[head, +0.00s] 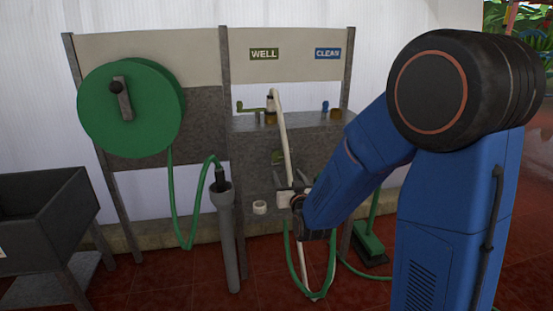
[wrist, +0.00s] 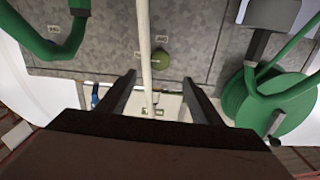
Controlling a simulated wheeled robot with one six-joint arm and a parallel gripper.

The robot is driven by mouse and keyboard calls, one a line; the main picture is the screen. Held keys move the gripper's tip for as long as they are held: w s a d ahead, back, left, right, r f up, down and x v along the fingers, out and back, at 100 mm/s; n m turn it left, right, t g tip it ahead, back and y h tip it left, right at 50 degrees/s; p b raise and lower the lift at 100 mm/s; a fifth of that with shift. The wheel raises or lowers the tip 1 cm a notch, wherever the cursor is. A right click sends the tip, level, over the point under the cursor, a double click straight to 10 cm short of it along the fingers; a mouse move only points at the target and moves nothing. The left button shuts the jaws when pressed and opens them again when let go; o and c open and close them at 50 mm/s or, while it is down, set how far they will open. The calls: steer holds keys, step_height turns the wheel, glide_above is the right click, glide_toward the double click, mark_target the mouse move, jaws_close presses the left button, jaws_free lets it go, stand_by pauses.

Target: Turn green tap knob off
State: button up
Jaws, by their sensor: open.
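A round green knob (wrist: 162,59) shows on the grey panel in the wrist view. My gripper (head: 290,196) is low in front of the panel; its open fingers also show in the wrist view (wrist: 158,80). A white pipe (wrist: 145,45) passes between the fingers in that picture; contact cannot be told. The round knob appears beyond the fingertips.
A green hose reel (head: 150,110) is on the left, with its green hose hanging down to a grey post (head: 227,235). A dark trough (head: 45,215) stands far left. Red floor lies in front.

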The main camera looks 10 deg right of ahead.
mark_target(278, 158)
steer(key=w, duration=1.6)
steer(key=shift+w, duration=0.15)
steer(key=shift+c, duration=0.3)
steer(key=c, duration=0.9)
